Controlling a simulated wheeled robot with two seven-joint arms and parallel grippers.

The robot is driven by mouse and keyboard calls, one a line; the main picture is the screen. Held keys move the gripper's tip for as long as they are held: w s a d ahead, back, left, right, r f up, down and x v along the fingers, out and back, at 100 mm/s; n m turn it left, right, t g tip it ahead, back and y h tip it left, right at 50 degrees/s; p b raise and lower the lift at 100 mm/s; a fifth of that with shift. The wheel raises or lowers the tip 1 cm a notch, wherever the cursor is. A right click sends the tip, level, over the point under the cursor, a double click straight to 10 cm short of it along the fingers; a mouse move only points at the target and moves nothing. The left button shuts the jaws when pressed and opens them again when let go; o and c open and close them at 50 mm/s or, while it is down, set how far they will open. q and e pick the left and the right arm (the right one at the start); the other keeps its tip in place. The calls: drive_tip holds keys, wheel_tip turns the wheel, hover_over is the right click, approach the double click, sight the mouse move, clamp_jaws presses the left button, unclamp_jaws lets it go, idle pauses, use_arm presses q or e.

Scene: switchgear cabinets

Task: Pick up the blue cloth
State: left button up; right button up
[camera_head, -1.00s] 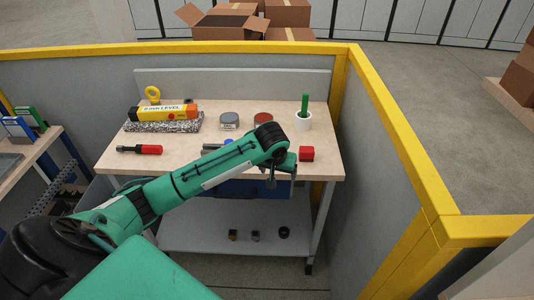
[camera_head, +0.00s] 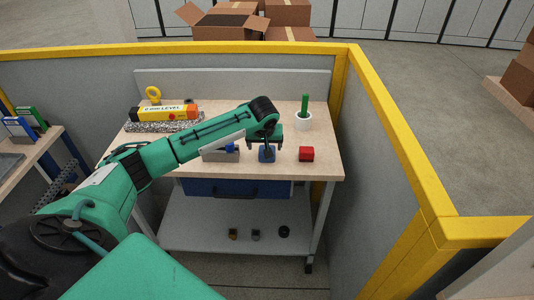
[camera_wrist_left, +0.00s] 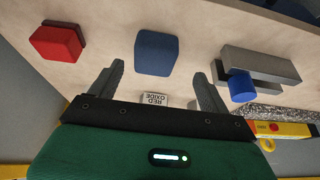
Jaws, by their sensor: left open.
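The blue cloth (camera_wrist_left: 156,53) is a small, rounded, folded piece lying on the workbench. In the wrist view it sits just beyond my left gripper (camera_wrist_left: 159,80), roughly centred between the two spread fingers. The fingers are open, with nothing between them. In the head view my left gripper (camera_head: 268,142) hangs over the front part of the bench and partly covers the cloth (camera_head: 267,157). Whether the fingers touch it cannot be told. My right gripper is not in view.
A red block (camera_head: 306,154) lies right of the cloth, and a grey metal piece with a blue cylinder (camera_head: 220,155) lies left. Yellow-topped partitions (camera_head: 395,130) enclose the bench.

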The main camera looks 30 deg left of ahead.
use_arm(q)
drive_tip(key=shift+w+f, duration=0.3)
drive_tip(key=shift+f, duration=0.15)
drive_tip(key=x, duration=0.1)
drive_tip(key=p+x, duration=0.1)
drive_tip(key=x, duration=0.1)
drive_tip(key=shift+w, duration=0.35)
drive_tip(key=shift+w+f, duration=0.1)
drive_tip(key=shift+f, duration=0.45)
drive_tip(key=c, duration=1.1)
drive_tip(key=shift+o, duration=0.2)
drive_tip(key=shift+r, duration=0.1)
